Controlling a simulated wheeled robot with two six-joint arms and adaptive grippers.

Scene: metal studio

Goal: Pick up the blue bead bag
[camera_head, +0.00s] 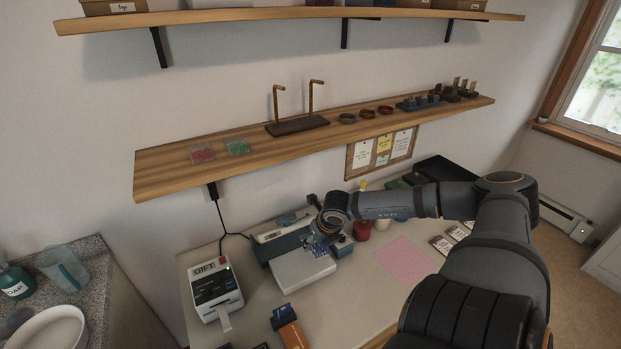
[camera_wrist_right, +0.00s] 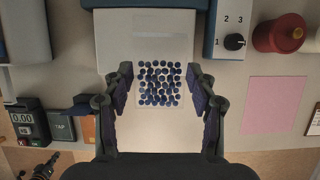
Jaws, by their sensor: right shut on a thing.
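The blue bead bag (camera_wrist_right: 160,84) is a clear square bag of dark blue beads, between the two fingers of my right gripper (camera_wrist_right: 160,95) in the wrist view. In the head view my right gripper (camera_head: 325,238) is over the back of the white plate of a blue device, shut on the bag (camera_head: 318,251), which is partly hidden by the fingers. The gap between bag and plate is hard to judge. A red bead bag (camera_head: 202,154) and a green bead bag (camera_head: 238,147) lie on the wooden shelf. My left gripper is not in view.
The blue device with a white plate (camera_head: 303,272) stands below the gripper. A label printer (camera_head: 214,290) is to its left, and a card reader (camera_head: 284,317) is in front. A red spool (camera_head: 362,232) and a pink sheet (camera_head: 405,260) lie right. The wooden shelf (camera_head: 165,172) hangs above.

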